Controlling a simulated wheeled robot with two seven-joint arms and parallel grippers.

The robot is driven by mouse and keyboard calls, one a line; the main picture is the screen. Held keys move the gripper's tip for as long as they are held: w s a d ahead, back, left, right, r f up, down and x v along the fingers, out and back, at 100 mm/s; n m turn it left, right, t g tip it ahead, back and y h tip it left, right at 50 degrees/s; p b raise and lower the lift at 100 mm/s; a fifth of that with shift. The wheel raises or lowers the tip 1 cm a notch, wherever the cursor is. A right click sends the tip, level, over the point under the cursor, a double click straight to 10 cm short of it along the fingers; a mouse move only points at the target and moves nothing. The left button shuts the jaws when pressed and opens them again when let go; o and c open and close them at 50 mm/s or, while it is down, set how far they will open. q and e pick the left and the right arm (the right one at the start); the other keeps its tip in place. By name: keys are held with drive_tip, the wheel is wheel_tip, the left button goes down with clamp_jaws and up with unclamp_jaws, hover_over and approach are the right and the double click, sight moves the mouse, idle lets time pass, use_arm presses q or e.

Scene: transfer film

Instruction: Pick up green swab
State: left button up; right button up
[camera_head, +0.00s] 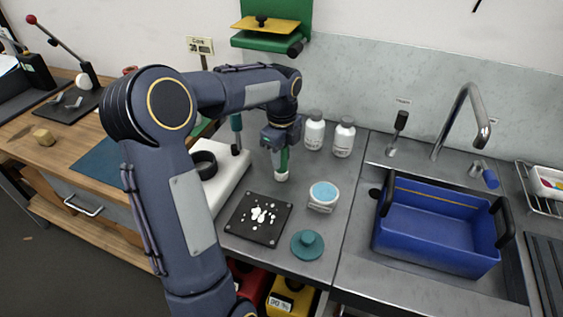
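The green swab (284,161) stands upright on the grey counter at the centre, with a green shaft and a white lower end (281,177). My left gripper (280,148) reaches down over its upper part from above, with the fingers at the shaft. The fingers hide the swab's top, and I cannot tell whether they are closed on it. The white lower end appears at or just above the counter. My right gripper is not in view.
A black plate with white pieces (257,219), a jar with a blue top (323,196) and a teal knobbed lid (307,245) are in front. Two white bottles (343,138) stand behind right. A blue tub (440,226) sits in the sink at right.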

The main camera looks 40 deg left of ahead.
use_arm(q)
drive_tip(key=shift+c, duration=1.3)
drive_tip(key=shift+r, duration=0.15)
